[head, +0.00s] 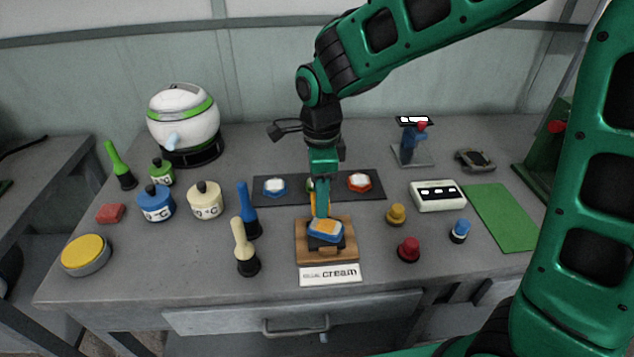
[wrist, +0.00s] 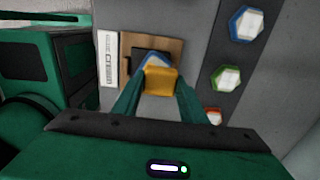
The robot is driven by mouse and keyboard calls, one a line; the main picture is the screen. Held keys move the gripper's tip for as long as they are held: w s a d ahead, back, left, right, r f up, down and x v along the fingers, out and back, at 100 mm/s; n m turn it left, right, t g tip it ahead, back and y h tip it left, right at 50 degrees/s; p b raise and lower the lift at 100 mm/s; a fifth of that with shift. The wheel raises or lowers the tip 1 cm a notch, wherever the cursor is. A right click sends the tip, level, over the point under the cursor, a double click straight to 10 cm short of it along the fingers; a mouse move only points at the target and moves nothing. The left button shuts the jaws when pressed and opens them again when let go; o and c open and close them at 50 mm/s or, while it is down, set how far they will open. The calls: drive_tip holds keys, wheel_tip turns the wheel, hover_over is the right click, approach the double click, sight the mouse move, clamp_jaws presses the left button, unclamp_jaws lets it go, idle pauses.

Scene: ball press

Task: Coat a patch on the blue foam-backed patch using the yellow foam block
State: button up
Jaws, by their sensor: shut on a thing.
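My gripper (head: 322,212) is shut on the yellow foam block (wrist: 161,81), which shows between the fingertips in the wrist view. In the head view the front finger hides most of the block. Just below the fingers, a blue pad with an orange top (head: 325,231) sits on a black base on a wooden board (head: 304,250). I cannot tell whether the block touches it. A blue hexagonal piece with a white top (head: 275,186) lies on the dark mat; it also shows in the wrist view (wrist: 246,24). I cannot tell which blue piece is the patch.
A red hexagonal piece (head: 359,181) and a green one (wrist: 226,79) share the dark mat (head: 377,189). Bottles, stampers and a yellow-topped tin (head: 86,255) stand left. A white box (head: 437,195), small knobs and a green sheet (head: 502,216) are right.

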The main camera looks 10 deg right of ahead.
drive_tip(key=shift+r, duration=1.8)
